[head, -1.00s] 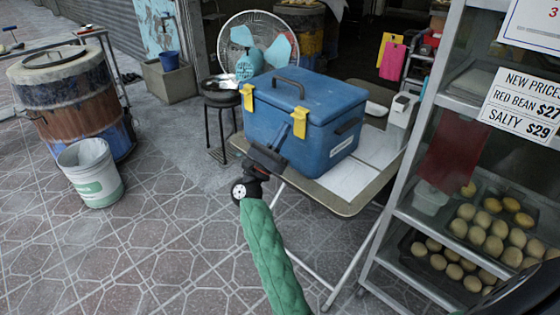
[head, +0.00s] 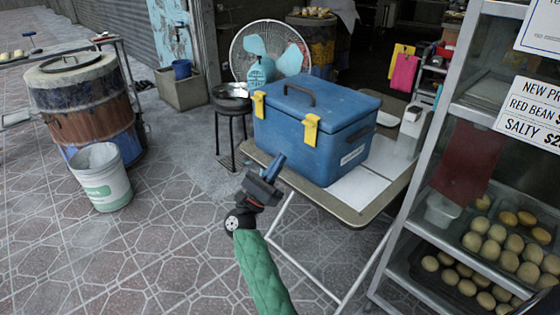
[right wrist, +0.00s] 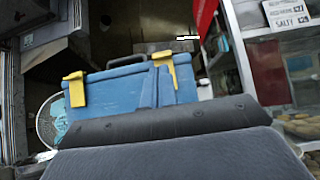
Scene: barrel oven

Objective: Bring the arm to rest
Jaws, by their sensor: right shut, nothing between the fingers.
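My right gripper (head: 277,162) is at the end of the green-sleeved arm in the head view. Its blue fingers are shut and empty, pointing up, in front of the near left edge of the folding table (head: 357,217). In the right wrist view the fingers (right wrist: 156,86) stand upright in front of the blue cooler box (right wrist: 120,88), overlapping it in the picture. In the head view the closed cooler box (head: 315,130), with yellow latches, stands on that table behind the gripper. A gap shows between them. My left gripper is not in view.
A metal rack (head: 408,215) with trays of buns stands at the right. A barrel oven (head: 85,105) and a white bucket (head: 101,177) stand at the left. A stool (head: 232,128) and fan (head: 270,50) are behind. The tiled floor between bucket and table is clear.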

